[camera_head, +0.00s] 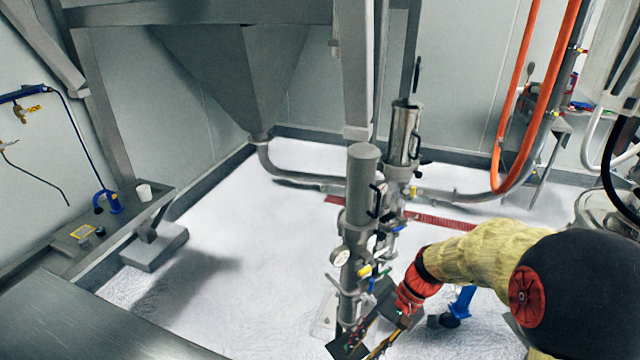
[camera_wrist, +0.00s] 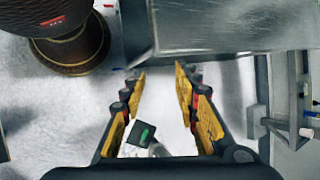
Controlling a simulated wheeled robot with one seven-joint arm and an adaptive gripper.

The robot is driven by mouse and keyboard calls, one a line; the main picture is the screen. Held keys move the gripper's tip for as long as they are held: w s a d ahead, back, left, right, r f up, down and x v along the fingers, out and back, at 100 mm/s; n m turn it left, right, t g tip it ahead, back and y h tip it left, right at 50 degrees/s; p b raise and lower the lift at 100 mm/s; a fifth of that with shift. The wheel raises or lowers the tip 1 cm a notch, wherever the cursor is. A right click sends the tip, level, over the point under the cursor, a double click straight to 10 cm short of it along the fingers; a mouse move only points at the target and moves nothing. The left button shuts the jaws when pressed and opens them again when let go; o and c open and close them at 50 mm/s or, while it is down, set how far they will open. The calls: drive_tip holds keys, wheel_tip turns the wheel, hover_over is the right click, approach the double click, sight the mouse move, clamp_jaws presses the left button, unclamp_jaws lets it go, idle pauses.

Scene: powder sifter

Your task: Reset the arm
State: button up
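My arm comes in from the right in the head view, with a yellow cover and red joints. My gripper (camera_head: 368,342) is low in front, close to the upright metal pipe assembly (camera_head: 356,230); I cannot tell if they touch. In the wrist view my gripper (camera_wrist: 160,72) is open, its two yellow-faced fingers apart with nothing held between them. A small dark piece with a green mark (camera_wrist: 141,134) shows between the finger bases; I cannot tell what it is.
A steel table (camera_head: 75,325) fills the lower left; a steel surface also lies ahead of the fingertips in the wrist view (camera_wrist: 205,25). Orange hoses (camera_head: 545,95) hang right. White floor (camera_head: 235,245) is open at centre left.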

drive_tip(key=s+d+r+n+t+h+b, duration=0.2)
drive_tip(key=s+d+r+t+h, duration=0.1)
drive_tip(key=s+r, duration=0.3)
drive_tip(key=s+d+r+n+t+h+b, duration=0.2)
drive_tip(key=s+d+r+t+h, duration=0.1)
drive_tip(key=s+d+r+t, duration=0.2)
drive_tip(key=shift+d+v, duration=0.25)
drive_tip(key=shift+v, duration=2.45)
